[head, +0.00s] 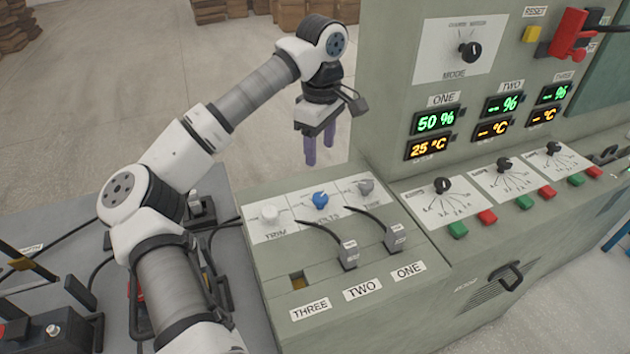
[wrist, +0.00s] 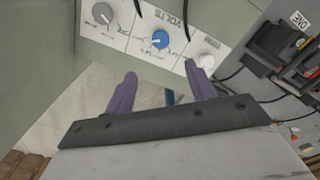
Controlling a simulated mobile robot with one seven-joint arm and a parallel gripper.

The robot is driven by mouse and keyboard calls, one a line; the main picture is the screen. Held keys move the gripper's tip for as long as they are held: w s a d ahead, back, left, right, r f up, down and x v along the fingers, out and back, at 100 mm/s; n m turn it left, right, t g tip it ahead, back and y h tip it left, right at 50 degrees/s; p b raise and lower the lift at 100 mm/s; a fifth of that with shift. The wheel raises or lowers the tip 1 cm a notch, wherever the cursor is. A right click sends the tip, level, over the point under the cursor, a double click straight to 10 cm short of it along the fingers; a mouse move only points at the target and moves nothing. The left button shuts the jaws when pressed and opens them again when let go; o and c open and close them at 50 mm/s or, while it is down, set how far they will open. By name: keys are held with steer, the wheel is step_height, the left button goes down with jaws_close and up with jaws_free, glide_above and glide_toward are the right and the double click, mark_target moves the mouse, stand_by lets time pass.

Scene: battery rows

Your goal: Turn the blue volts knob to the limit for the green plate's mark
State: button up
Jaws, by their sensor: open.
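The blue volts knob (head: 320,200) sits on a white scale plate on the low console, between a white knob and a grey knob. It also shows in the wrist view (wrist: 160,40), beyond my fingertips and roughly centred between them. My gripper (head: 318,148) has two purple fingers pointing down, behind and above the console's far edge. In the wrist view my gripper (wrist: 160,75) is open and empty, apart from the knob. The scale marks around the knob are too small to read. I cannot make out a green plate.
The white trim knob (head: 269,213) and the grey knob (head: 366,187) stand close on either side. Two plugs with black cables (head: 347,254) rise in front of the knobs. A tall green cabinet (head: 385,110) stands right of my gripper.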

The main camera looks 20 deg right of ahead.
mark_target(320, 197)
steer(key=f+p, duration=0.1)
steer(key=f, duration=0.3)
steer(key=f+p, duration=0.1)
steer(key=f, duration=0.4)
steer(key=f+p, duration=0.1)
steer(key=f, duration=0.3)
steer(key=shift+s+f, duration=0.15)
steer(key=shift+s, duration=0.1)
steer(key=c, duration=1)
